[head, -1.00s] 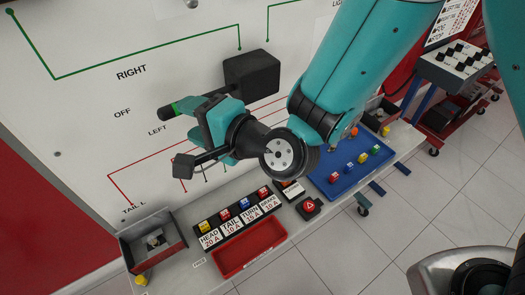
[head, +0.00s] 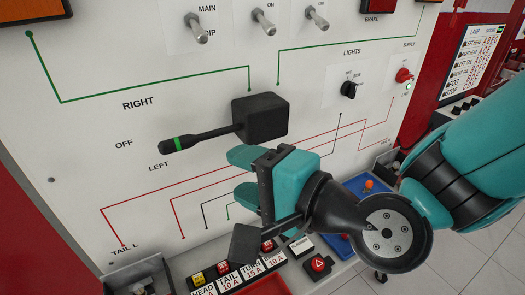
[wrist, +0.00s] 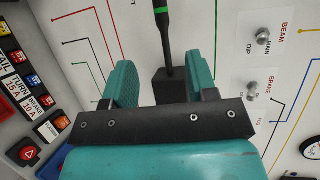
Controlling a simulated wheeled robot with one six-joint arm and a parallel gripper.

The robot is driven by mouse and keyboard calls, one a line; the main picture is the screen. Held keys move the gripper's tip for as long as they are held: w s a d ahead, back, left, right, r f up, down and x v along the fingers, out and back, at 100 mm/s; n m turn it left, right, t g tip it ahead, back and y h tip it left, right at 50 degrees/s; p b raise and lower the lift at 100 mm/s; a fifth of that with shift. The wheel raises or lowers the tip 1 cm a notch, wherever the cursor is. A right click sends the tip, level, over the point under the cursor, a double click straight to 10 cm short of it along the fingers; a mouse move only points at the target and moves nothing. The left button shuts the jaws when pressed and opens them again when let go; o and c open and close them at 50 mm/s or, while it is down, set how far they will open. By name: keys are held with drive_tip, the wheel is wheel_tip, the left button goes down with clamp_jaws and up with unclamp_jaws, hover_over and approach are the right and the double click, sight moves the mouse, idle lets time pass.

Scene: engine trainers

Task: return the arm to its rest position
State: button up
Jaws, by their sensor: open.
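My gripper (head: 242,175) is open and empty in front of the white panel, with its teal fingers pointing left in the head view. It sits just below the turn-signal lever (head: 205,136), apart from it in the picture. The lever is a black stalk with a green band, coming out of a black box (head: 260,118); its tip lies near the OFF and LEFT labels. In the wrist view the fingers (wrist: 162,80) stand wide apart, and the black box (wrist: 172,88) shows between them, beyond the fingertips. My arm reaches in from the right.
Toggle switches (head: 262,22), a black lights knob (head: 349,90) and a red supply knob (head: 403,75) stick out of the panel. Below are a fuse row (head: 237,277), a red hazard button (head: 318,265) and a blue tray (head: 362,184). Open floor lies at lower right.

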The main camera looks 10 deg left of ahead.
drive_tip(key=s+d+n+g+h, duration=0.3)
drive_tip(key=d+n+h, duration=0.2)
drive_tip(key=d, duration=0.6)
drive_tip(key=s+d+n+g+h, duration=0.3)
drive_tip(key=d+n, duration=0.5)
drive_tip(key=d, duration=0.4)
drive_tip(key=g+h, duration=0.1)
drive_tip(key=h, duration=0.1)
drive_tip(key=shift+s+d+f+h, duration=0.15)
drive_tip(key=shift+s+f+h, duration=0.05)
drive_tip(key=shift+s+h, duration=0.15)
idle(1.4)
